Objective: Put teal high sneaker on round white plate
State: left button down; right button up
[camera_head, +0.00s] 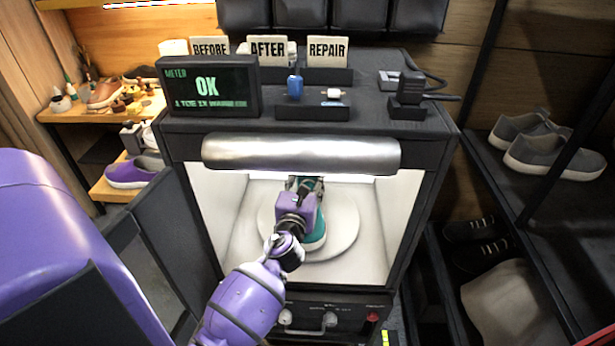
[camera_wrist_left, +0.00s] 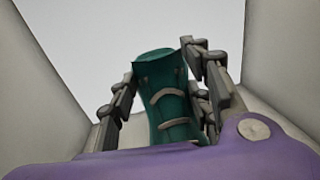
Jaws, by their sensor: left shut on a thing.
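The teal high sneaker (camera_head: 317,233) is inside the lit white cabinet, over the round white plate (camera_head: 343,228). My left gripper (camera_head: 305,184) reaches into the cabinet and is shut on the upper part of the sneaker. Gripper and wrist hide much of the sneaker in the head view. In the left wrist view the sneaker (camera_wrist_left: 170,95) stands between the two fingers of my left gripper (camera_wrist_left: 160,100), its straps facing the camera. I cannot tell whether its sole touches the plate. My right gripper is not in view.
The cabinet's open door (camera_head: 188,235) stands on the left, and a silver roller (camera_head: 300,153) crosses above the opening. A meter screen (camera_head: 208,88) reading OK stands on top. Grey shoes (camera_head: 545,145) sit on the right shelf, a purple shoe (camera_head: 135,172) on the left shelf.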

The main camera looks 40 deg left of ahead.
pick_arm(q)
jog(key=shift+f, duration=0.1)
jog(key=c, duration=0.8)
grip_release()
jog(key=shift+c, duration=0.2)
jog(key=shift+s+f, duration=0.1)
jog(key=shift+f, duration=0.05)
